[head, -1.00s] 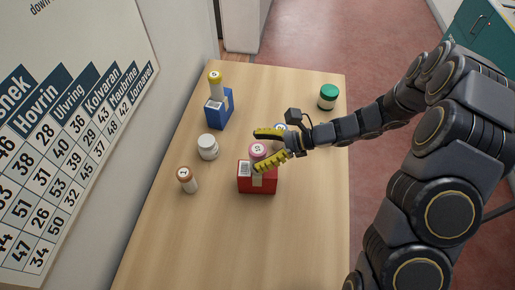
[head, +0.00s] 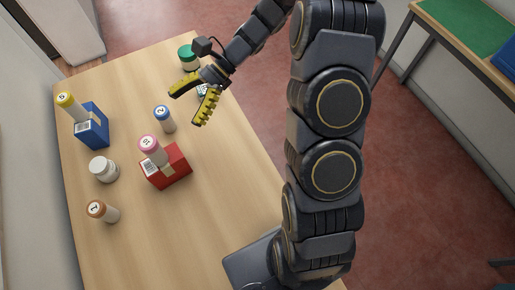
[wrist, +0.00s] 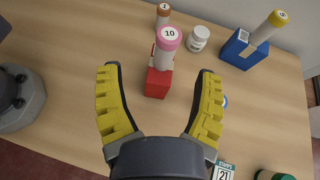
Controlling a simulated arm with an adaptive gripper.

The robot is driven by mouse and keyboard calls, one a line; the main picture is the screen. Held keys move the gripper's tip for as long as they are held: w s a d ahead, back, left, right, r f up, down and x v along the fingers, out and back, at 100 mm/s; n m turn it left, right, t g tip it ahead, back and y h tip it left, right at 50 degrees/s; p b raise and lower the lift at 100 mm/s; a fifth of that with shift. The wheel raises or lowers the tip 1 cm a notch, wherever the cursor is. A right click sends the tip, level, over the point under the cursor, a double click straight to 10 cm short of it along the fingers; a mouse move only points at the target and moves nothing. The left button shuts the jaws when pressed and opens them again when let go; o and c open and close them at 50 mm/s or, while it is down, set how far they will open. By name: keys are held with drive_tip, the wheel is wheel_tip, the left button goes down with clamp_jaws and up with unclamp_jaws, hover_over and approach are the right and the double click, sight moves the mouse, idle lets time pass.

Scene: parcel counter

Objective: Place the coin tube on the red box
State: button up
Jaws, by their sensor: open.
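A coin tube with a pink cap marked 10 (head: 149,146) stands upright on top of the red box (head: 173,171). In the wrist view the same tube (wrist: 167,50) rises from the red box (wrist: 158,84) beyond my fingertips. My gripper (head: 187,107) is open, with its yellow-padded fingers spread and nothing between them. It is apart from the tube, up and to the right of it in the head view. The tube's lower end is partly hard to make out against the box.
A blue-capped tube (head: 165,119) stands between my gripper and the red box. A blue box (head: 92,128) bears a yellow-capped tube (head: 70,107). A white jar (head: 104,169), brown-capped tube (head: 103,211) and green-lidded jar (head: 188,58) stand around. The table's front is clear.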

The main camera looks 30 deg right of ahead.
drive_tip(key=s+d+r+n+h, duration=0.2)
drive_tip(key=s+r+n+h, duration=0.1)
drive_tip(key=s, duration=0.4)
drive_tip(key=s+d+r+n+h, duration=0.2)
drive_tip(key=s+r+n+h, duration=0.1)
drive_tip(key=s+n+h, duration=0.2)
drive_tip(key=s+d+r+n+t+h, duration=0.1)
drive_tip(key=s+n+h, duration=0.4)
drive_tip(key=s, duration=0.5)
wheel_tip(320, 180, up, 2)
drive_tip(key=shift+d+r+n, duration=0.1)
drive_tip(key=shift+d+n, duration=0.6)
drive_tip(key=shift+n, duration=0.4)
